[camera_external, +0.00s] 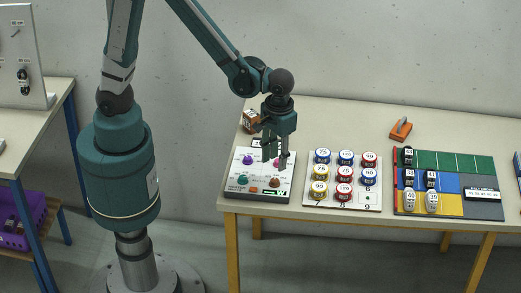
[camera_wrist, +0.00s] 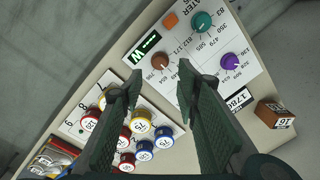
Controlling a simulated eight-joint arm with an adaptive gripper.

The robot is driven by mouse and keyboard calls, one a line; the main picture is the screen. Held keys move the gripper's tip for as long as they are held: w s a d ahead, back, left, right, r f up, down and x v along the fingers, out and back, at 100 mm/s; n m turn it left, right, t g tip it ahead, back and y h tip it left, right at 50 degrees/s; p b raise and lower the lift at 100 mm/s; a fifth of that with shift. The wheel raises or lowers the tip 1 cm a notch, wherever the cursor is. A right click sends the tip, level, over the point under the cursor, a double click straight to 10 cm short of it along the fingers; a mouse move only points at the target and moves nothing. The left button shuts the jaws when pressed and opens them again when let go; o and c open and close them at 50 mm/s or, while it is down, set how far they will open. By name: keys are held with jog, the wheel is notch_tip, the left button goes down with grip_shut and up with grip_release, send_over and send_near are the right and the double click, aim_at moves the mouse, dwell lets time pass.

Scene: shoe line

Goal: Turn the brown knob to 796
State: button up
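The brown knob (camera_external: 275,183) sits on the front right part of a white control panel (camera_external: 233,168) on the table. In the wrist view the brown knob (camera_wrist: 160,61) lies just beyond my fingertips, with small numbers printed beside it; 812 and 371 seem readable, and I cannot make out 796 or where the knob points.
The panel also has a teal knob (camera_wrist: 202,21), a purple knob (camera_wrist: 230,60), an orange square (camera_wrist: 170,20) and a small display (camera_wrist: 143,47). Several round tins stand on a white board (camera_external: 313,200) to the right. A brown box (camera_wrist: 274,113) stands behind the panel.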

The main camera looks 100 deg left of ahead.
aim_at(275, 180)
jog(key=shift+f, duration=0.1)
jog(key=shift+s+a+f+b, duration=0.1)
jog(key=shift+f+b, duration=0.15)
jog(key=shift+f, duration=1.65)
jog(key=shift+s+a+f+b, duration=0.1)
jog(key=shift+f+b, duration=0.15)
jog(key=shift+f, duration=1.6)
jog(key=c, duration=0.9)
